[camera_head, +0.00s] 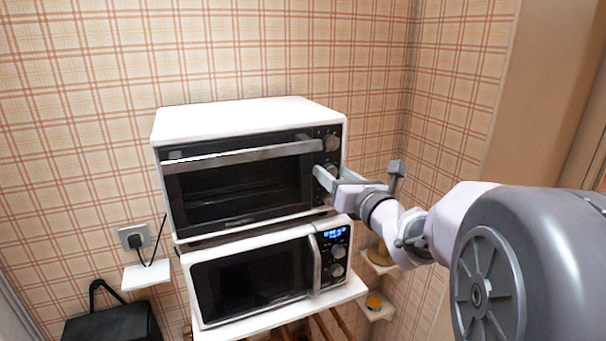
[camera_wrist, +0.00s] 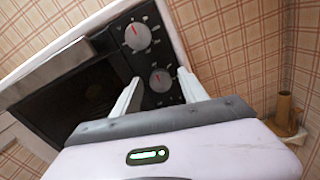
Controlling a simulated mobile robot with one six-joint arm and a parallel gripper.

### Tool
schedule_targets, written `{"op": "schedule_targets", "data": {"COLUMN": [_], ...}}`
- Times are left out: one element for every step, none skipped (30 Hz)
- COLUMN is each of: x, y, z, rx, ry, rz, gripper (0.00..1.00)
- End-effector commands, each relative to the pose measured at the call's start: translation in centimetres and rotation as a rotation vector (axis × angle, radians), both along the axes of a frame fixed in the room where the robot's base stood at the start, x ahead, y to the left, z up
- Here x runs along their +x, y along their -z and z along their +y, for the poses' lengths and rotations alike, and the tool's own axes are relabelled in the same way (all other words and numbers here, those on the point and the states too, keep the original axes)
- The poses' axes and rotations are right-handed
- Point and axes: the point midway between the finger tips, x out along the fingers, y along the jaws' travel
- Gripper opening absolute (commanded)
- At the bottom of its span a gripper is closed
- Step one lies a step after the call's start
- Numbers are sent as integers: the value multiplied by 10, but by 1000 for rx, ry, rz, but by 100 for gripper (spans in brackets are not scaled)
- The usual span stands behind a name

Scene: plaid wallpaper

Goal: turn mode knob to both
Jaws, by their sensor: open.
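The white toaster oven (camera_head: 235,115) stands on top of a microwave, with a dark control panel at its right end. In the wrist view an upper round grey knob (camera_wrist: 138,36) and a second knob (camera_wrist: 160,80) show, each with a small red mark. The upper knob also shows in the head view (camera_head: 331,142). The labels are too small to read, so I cannot tell which is the mode knob. My gripper (camera_wrist: 158,77) is open, its fingers on either side of the second knob; contact is unclear. In the head view my gripper (camera_head: 322,176) hides the lower panel.
The oven door handle (camera_head: 240,155) runs just left of the panel. Below is the white microwave (camera_head: 255,237) with a lit display and its own knobs. Small wall shelves (camera_head: 375,306) stand right of it. A plaid wall corner lies close to the right.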

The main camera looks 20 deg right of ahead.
Motion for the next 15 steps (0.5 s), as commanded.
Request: {"op": "schedule_targets", "data": {"x": [0, 0, 0, 0, 0, 0, 0, 0, 0, 0, 0, 0, 0, -1, -1], "y": [0, 0, 0, 0, 0, 0, 0, 0, 0, 0, 0, 0, 0, 0, 0], "z": [0, 0, 0, 0, 0, 0, 0, 0, 0, 0, 0, 0, 0, 0, 0], "rx": [0, 0, 0, 0, 0, 0, 0, 0, 0, 0, 0, 0, 0, 0, 0], "ry": [0, 0, 0, 0, 0, 0, 0, 0, 0, 0, 0, 0, 0, 0, 0], "rz": [0, 0, 0, 0, 0, 0, 0, 0, 0, 0, 0, 0, 0, 0, 0], "gripper": [50, 50, 50, 50, 48, 41, 35, 29, 21, 15, 9, 1, 0, 0, 0]}}
